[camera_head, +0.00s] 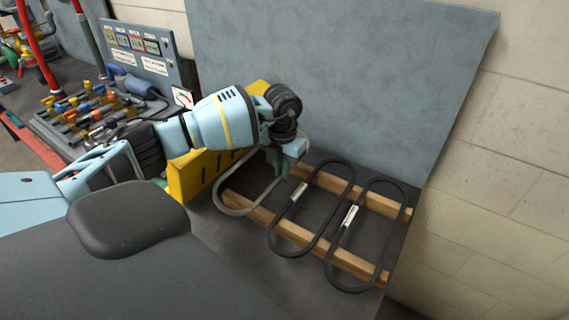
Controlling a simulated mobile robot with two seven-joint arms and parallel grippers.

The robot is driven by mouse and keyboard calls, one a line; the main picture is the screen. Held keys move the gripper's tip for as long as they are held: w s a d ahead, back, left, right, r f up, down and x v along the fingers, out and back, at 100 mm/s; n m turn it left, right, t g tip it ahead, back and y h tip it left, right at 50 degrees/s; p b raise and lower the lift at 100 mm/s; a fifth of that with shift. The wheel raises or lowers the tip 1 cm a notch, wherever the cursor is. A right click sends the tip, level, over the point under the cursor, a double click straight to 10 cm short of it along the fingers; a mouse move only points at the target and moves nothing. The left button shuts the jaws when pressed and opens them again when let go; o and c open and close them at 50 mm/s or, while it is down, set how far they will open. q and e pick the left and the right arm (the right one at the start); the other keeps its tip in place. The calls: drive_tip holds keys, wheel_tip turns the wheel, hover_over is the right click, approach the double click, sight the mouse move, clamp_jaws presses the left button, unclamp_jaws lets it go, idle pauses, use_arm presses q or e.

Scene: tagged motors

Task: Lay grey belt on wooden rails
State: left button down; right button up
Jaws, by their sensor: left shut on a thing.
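The grey belt (233,212) is an oval loop at the left end of the two wooden rails. The rails are the far rail (330,182) and the near rail (258,215). My left gripper (285,172) is shut on the belt at its far end, over the far rail. The belt's lower end hangs at or on the near rail; I cannot tell if it touches. My left wrist hides part of the belt's far side. My right gripper is not in view.
Two black belts with white tags, one in the middle (274,237) and one on the right (330,272), lie across the rails. A yellow slotted block (187,181) stands left of the rails. A grey panel (350,80) rises behind. A valve board (90,110) stands further left.

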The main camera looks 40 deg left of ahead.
use_arm(q)
drive_tip(key=shift+f+b, duration=0.45)
drive_tip(key=shift+f, duration=1.1)
drive_tip(key=c, duration=1.4)
unclamp_jaws()
drive_tip(key=shift+r, duration=0.1)
wheel_tip(320, 180, up, 8)
drive_tip(key=shift+f, duration=0.15)
drive_tip(key=shift+f, duration=0.1)
